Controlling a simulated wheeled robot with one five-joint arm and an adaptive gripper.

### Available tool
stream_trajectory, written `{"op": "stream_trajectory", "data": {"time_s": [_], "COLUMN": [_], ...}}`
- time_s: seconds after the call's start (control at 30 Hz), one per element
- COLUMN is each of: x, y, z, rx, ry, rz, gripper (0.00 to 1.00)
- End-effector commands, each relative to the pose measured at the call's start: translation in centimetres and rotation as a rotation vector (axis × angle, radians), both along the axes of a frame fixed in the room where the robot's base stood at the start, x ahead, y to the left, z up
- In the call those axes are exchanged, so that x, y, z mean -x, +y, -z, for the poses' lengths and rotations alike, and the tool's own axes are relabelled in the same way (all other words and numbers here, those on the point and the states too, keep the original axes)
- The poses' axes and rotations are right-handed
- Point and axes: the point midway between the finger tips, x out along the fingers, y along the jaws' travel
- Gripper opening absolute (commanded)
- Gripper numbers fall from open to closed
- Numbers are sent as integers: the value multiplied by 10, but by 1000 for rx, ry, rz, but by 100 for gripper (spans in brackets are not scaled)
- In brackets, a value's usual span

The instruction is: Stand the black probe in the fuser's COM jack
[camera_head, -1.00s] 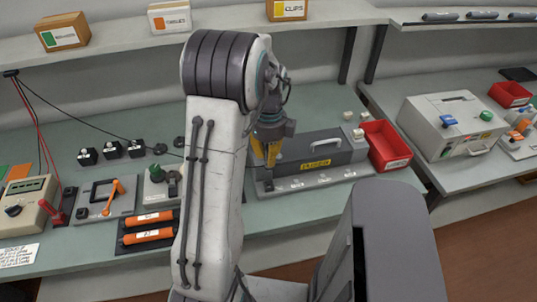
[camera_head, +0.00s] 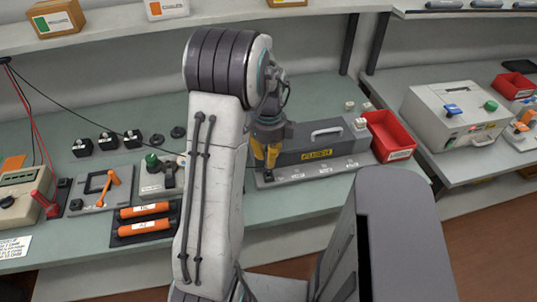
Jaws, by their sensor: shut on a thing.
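The fuser (camera_head: 330,148) is a dark grey box with a yellow label and a light handle. It stands on a grey base plate (camera_head: 325,171) with small white markings along its front edge. My gripper (camera_head: 269,162), with yellow fingers, is low over the left end of this plate, beside the fuser's left end. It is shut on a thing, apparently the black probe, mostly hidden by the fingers. A small dark piece shows just below the fingertips. A black lead (camera_head: 62,119) runs from the left toward my arm. I cannot tell whether the tip is in the COM jack.
A meter (camera_head: 20,190) and a red probe (camera_head: 48,205) stand at the far left. Orange rollers (camera_head: 145,210) lie on a dark tray left of my arm. A red bin (camera_head: 392,138) stands right of the fuser. The bench front has free room.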

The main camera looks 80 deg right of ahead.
Motion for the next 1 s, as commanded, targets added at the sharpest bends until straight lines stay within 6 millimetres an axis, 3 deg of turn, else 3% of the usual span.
{"op": "stream_trajectory", "data": {"time_s": [0.5,1.0], "x": [0,0], "y": [0,0], "z": [28,31], "rx": [0,0], "ry": [0,0], "rz": [0,0], "gripper": [0,0]}}
